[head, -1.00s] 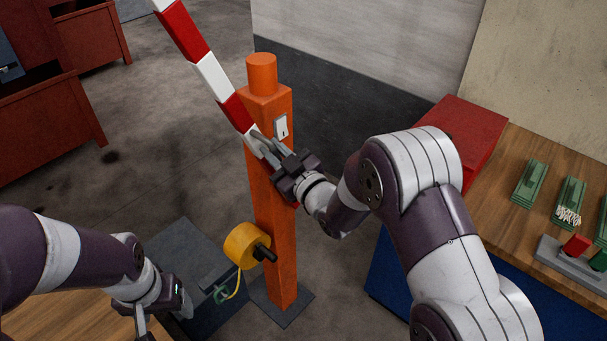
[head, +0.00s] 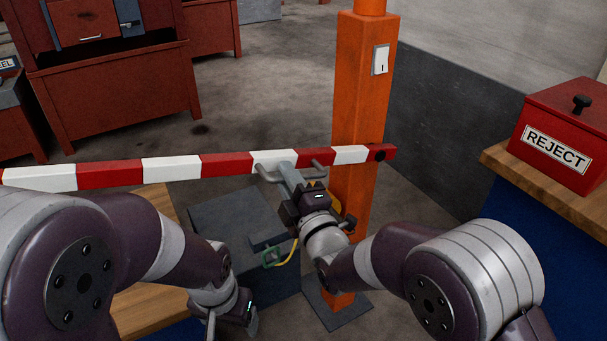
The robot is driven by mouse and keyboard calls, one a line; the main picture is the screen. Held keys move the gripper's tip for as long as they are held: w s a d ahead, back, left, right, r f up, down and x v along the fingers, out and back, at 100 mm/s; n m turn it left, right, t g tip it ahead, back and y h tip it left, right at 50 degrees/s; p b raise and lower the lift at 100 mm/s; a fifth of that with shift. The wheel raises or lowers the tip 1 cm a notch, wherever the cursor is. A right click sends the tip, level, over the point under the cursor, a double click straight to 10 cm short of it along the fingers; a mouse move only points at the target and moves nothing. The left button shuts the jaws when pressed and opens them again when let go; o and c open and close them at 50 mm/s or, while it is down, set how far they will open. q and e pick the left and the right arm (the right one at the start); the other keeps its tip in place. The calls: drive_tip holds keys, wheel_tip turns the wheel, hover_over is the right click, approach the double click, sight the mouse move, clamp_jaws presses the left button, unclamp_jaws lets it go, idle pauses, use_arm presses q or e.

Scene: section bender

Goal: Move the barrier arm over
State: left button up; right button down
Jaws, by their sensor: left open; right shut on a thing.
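The red-and-white striped barrier arm (head: 172,169) lies almost level across the view, from the left edge to the orange post (head: 361,100). Its right end crosses in front of the post. My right gripper (head: 290,170) is at the barrier arm a little left of the post, shut on a part at a white stripe; the fingers partly hide the grip. My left gripper (head: 232,322) is low in the picture, below the barrier arm and apart from it, open and empty. Its fingertips are partly cut off by the bottom edge.
A red REJECT box (head: 563,135) stands on a wooden bench at the right. Red cabinets (head: 118,95) stand at the back left. A dark box (head: 237,225) with a yellow cable sits on the floor left of the post. The floor beyond the barrier is clear.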

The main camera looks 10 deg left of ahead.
use_arm(q)
wheel_tip(320, 180, down, 7)
drive_tip(key=b, duration=0.5)
drive_tip(key=shift+b, duration=0.35)
use_arm(e)
wheel_tip(320, 180, down, 8)
drive_tip(key=n, duration=0.4)
drive_tip(key=shift+s+a+f+g+y, duration=0.15)
drive_tip(key=shift+s+a+g+y, duration=0.15)
drive_tip(key=shift+s+a+y, duration=0.1)
use_arm(q)
drive_tip(key=shift+f, duration=0.1)
use_arm(e)
drive_tip(key=shift+f, duration=0.15)
drive_tip(key=c, duration=1.2)
unclamp_jaws()
drive_tip(key=shift+w, duration=0.1)
use_arm(q)
wheel_tip(320, 180, up, 2)
drive_tip(key=shift+r+p, duration=0.1)
drive_tip(key=shift+p, duration=1)
use_arm(e)
drive_tip(key=v, duration=1.2)
drive_tip(key=shift+s+d, duration=0.25)
drive_tip(key=shift+d, duration=0.05)
